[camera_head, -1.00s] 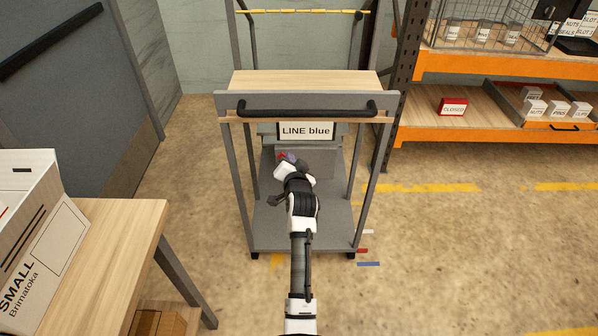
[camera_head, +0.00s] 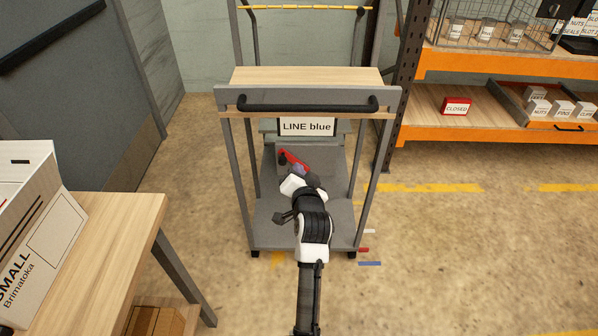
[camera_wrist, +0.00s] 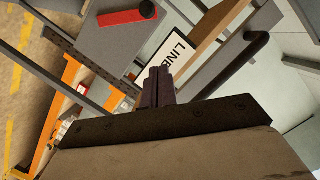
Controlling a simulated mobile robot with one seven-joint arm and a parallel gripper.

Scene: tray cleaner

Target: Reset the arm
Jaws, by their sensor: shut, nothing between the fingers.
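My gripper (camera_head: 298,168) is in front of the grey cart (camera_head: 310,96), reaching in below its wooden top. In the wrist view its two dark fingers (camera_wrist: 159,86) are together with nothing between them. A red object with a black round end (camera_head: 293,158) lies just beyond the fingers in the head view, on a grey surface inside the cart. It also shows in the wrist view (camera_wrist: 125,19), apart from the fingertips. My arm hides part of the cart's lower shelf (camera_head: 275,225).
A "LINE blue" sign (camera_head: 306,127) hangs under the cart's handle bar (camera_head: 308,103). A wooden table (camera_head: 110,225) with a white box (camera_head: 35,225) stands at left. Orange shelving (camera_head: 480,134) with small boxes stands at right. The floor right of the cart is mostly clear.

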